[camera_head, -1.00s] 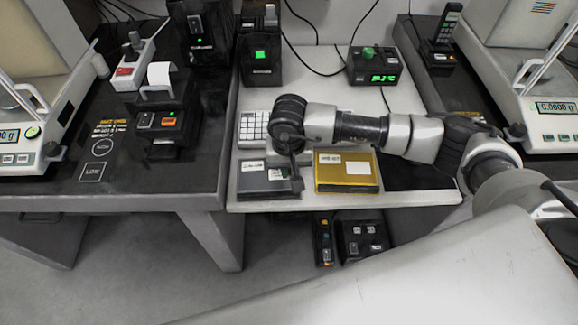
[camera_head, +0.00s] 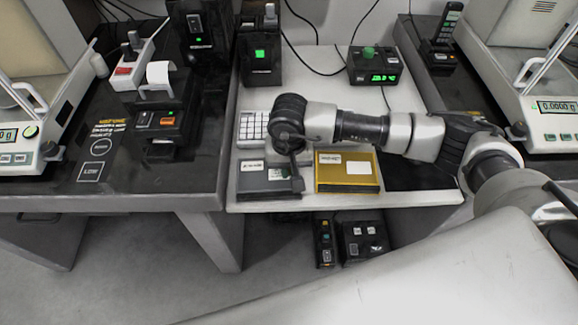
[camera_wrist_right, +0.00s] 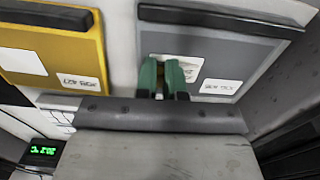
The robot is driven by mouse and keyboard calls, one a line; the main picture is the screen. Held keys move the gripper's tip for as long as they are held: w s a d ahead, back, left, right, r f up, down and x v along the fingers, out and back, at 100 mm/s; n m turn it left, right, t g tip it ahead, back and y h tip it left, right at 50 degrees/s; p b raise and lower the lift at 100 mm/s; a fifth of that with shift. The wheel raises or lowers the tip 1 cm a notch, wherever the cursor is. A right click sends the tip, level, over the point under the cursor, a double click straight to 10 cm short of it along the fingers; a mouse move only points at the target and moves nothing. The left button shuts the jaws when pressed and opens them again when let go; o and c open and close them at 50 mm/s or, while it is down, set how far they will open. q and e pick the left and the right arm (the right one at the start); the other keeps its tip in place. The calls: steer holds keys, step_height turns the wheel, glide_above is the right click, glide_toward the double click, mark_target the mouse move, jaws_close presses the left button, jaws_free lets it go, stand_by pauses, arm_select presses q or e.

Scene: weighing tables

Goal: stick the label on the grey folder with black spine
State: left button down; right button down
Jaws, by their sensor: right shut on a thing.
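The grey folder (camera_head: 250,183) lies flat on the white table, with its black spine along the near edge. In the right wrist view the folder (camera_wrist_right: 225,55) has its black spine (camera_wrist_right: 215,20) at the top and a printed white tag (camera_wrist_right: 221,87). My right gripper (camera_wrist_right: 163,78), with green fingertips, is low over the folder, shut on the small white label (camera_wrist_right: 187,68). The label shows beside the fingertips, at the folder's surface. I cannot tell whether it touches the folder. The fingertips partly hide it. My left gripper is not in view.
A yellow folder (camera_head: 347,181) with a printed tag and a blank white patch lies to the right of the grey one. A keypad (camera_head: 253,127) is behind the grey folder. A device with a green display (camera_head: 375,67) stands at the back. Black scale tables flank the white table.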

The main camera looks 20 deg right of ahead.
mark_target(289, 171)
steer(key=shift+f, duration=0.25)
stand_by(1.2)
steer(key=c, duration=1.1)
jaws_free()
steer(key=shift+c, duration=0.2)
step_height(289, 171, up, 11)
steer(key=shift+b, duration=0.4)
